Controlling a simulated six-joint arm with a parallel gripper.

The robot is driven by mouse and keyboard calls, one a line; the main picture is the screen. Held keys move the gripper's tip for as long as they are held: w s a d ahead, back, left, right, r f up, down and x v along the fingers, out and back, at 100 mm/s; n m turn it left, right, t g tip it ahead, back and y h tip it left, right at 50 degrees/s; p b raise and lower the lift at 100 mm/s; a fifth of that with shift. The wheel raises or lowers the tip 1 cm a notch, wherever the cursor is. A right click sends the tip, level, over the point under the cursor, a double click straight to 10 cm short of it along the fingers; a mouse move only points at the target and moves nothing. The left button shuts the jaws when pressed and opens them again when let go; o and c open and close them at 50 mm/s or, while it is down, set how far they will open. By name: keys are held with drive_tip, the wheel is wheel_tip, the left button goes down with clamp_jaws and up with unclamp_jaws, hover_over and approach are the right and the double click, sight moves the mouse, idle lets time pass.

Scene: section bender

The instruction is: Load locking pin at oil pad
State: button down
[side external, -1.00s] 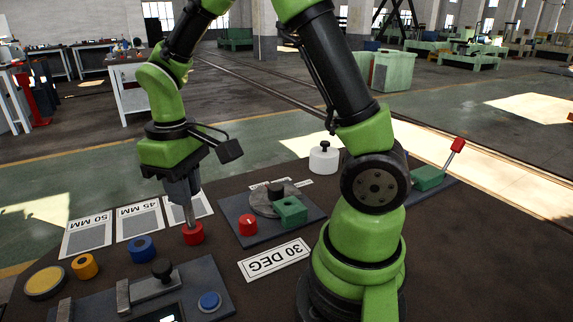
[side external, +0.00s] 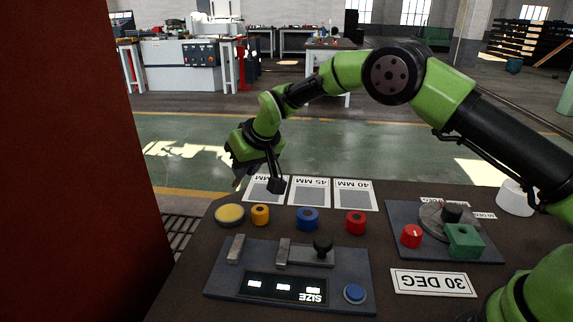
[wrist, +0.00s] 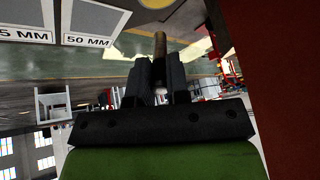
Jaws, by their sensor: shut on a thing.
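In the wrist view, my gripper (wrist: 158,85) is shut on a slim brown-bronze pin (wrist: 160,44), which sticks out past the fingertips. In the side view, my gripper (side external: 240,178) hangs above the far left edge of the table, beyond the oil pad; the pin is hard to make out there. The pin is apart from the pad.
A size gauge (side external: 340,284) lies in front, labelled cards (side external: 310,192) behind. A bending plate (side external: 400,219) is at right. A large red surface (side external: 80,160) fills the left.

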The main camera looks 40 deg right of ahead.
drive_tip(key=shift+t, duration=0.3)
drive_tip(key=shift+w+a+f, duration=0.25)
drive_tip(key=shift+f, duration=0.85)
drive_tip(key=shift+w+a+f, duration=0.2)
drive_tip(key=shift+w+f, duration=0.1)
drive_tip(key=shift+f, duration=0.75)
drive_tip(key=shift+w+a+f, duration=0.25)
drive_tip(key=shift+f, duration=0.85)
drive_tip(key=shift+f, duration=0.8)
wheel_tip(320, 180, up, 7)
drive_tip(key=shift+r, duration=0.15)
idle(0.6)
